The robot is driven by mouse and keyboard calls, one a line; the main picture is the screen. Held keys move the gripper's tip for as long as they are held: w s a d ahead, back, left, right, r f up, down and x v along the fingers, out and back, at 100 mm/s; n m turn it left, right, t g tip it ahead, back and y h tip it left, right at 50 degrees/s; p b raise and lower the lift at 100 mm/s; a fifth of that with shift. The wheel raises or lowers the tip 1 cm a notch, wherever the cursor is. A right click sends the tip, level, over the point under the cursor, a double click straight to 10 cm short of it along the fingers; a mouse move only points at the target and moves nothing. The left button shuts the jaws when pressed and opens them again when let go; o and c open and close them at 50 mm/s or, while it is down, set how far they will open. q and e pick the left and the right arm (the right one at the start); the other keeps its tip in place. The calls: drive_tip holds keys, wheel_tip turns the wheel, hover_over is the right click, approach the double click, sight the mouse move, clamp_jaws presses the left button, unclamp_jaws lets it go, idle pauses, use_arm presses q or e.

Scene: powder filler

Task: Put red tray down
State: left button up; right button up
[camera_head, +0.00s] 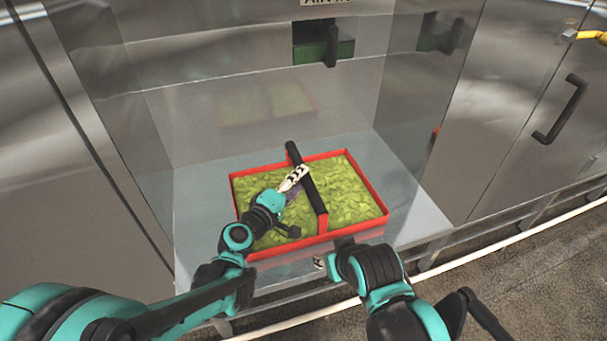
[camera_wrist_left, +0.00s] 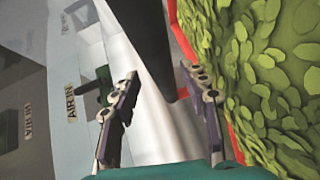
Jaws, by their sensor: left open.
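The red tray (camera_head: 376,192) is full of green leaves (camera_head: 345,190) and sits level in the steel compartment, over its pale floor near the front edge. A black bar handle (camera_head: 311,190) spans the tray. My left gripper (camera_head: 302,174) is over the tray at the handle, its fingers apart. In the left wrist view the open fingers (camera_wrist_left: 160,75) have the dark handle bar (camera_wrist_left: 152,35) just beyond them, with the leaves (camera_wrist_left: 285,60) at right. My right gripper (camera_head: 320,262) is low at the tray's front side, mostly hidden behind its own wrist; its fingers are unclear.
The compartment floor (camera_head: 405,185) is bare to the right of the tray and at its left. A steel back wall mirrors the tray. A door with a black handle (camera_head: 562,110) is at right. A pale rail (camera_head: 500,237) runs along the front.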

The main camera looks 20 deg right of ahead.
use_arm(q)
drive_tip(key=p+v, duration=0.1)
drive_tip(key=v, duration=0.8)
drive_tip(key=shift+p, duration=0.35)
use_arm(e)
wheel_tip(320, 180, up, 2)
drive_tip(key=shift+r, duration=0.1)
use_arm(q)
drive_tip(key=shift+a, duration=0.1)
drive_tip(key=s+a+f+m+g+y, duration=0.1)
drive_tip(key=s+a+y, duration=0.3)
drive_tip(key=a, duration=0.5)
drive_tip(key=s+a+f+m+g+y, duration=0.1)
drive_tip(key=s+a+m+y, duration=0.2)
drive_tip(key=a, duration=0.6)
drive_tip(key=s+a+f+m+g+y, duration=0.2)
drive_tip(key=s+a+m+y, duration=0.1)
drive_tip(key=s+a, duration=0.4)
drive_tip(key=shift+s+a+f+y, duration=0.1)
drive_tip(key=shift+s+a+y, duration=0.15)
drive_tip(key=shift+a+y, duration=0.7)
use_arm(e)
drive_tip(key=shift+c, duration=0.3)
clamp_jaws()
